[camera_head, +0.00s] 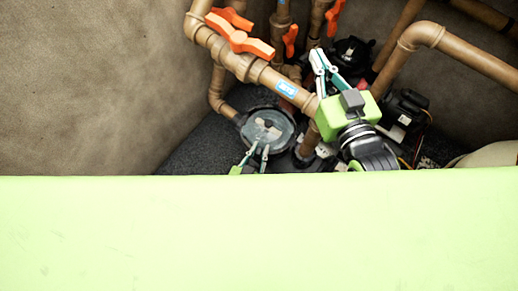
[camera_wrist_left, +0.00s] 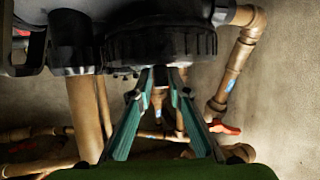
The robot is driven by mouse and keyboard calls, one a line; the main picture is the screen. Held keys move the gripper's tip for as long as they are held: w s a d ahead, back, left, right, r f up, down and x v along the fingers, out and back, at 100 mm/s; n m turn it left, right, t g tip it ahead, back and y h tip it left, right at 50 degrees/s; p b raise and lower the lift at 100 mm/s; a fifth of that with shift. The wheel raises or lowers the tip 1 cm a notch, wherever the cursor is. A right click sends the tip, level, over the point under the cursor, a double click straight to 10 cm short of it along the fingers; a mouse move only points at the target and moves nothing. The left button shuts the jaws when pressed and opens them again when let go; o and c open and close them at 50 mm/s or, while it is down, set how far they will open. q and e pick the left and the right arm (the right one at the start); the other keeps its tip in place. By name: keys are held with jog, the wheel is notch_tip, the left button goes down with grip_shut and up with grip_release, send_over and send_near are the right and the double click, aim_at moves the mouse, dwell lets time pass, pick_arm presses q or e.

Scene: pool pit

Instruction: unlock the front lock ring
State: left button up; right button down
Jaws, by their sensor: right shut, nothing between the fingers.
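A round, dark lock ring (camera_head: 245,136) surrounds a clear grey lid (camera_head: 268,122) low in the pit in the head view. In the left wrist view a black ribbed ring (camera_wrist_left: 160,42) fills the top middle; it appears to be the same ring. My left gripper (camera_head: 257,150) is at the ring's near edge in the head view. Its teal fingers (camera_wrist_left: 160,80) stand apart just below the ring in the wrist view; I cannot tell whether they touch it. My right gripper (camera_head: 319,60) is shut and empty, above the pipes to the right of the ring.
Brown pipes (camera_head: 265,75) with orange valve handles (camera_head: 240,38) run behind and above the ring. Another brown pipe (camera_head: 470,55) and black pump equipment (camera_head: 405,108) lie on the right. Tan walls (camera_head: 90,80) enclose the pit. A broad pale green surface covers the lower head view.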

pick_arm(q)
jog(key=shift+o, duration=0.3)
jog(key=v, duration=1.2)
